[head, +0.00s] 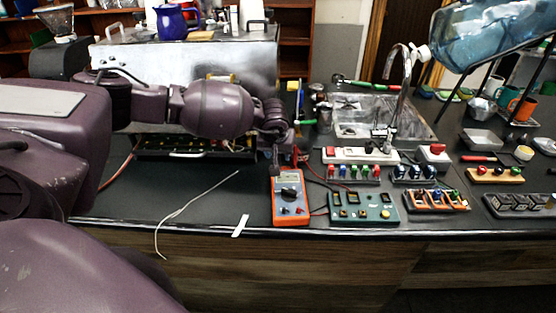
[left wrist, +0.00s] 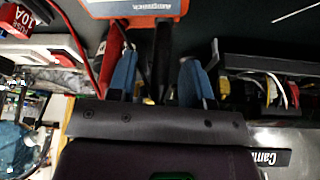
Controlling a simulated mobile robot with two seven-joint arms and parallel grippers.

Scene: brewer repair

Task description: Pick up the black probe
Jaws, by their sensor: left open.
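The black probe (left wrist: 162,60) shows in the left wrist view as a dark upright stick between the two blue-tipped fingers of my left gripper (left wrist: 156,76). The fingers are apart, with a gap visible beside the probe. In the head view my left gripper (head: 277,157) points down just behind the orange multimeter (head: 290,198), and I cannot make out the black probe there. A red probe (left wrist: 112,48) stands just left of the black one, next to the left finger. The multimeter's edge (left wrist: 135,8) shows at the top of the wrist view. My right gripper is not in view.
A green switch board (head: 363,208) lies right of the multimeter. Terminal blocks (head: 353,172) and a sink (head: 375,112) are beyond it. A pale wire (head: 195,202) and white strip (head: 240,226) lie on otherwise clear black counter.

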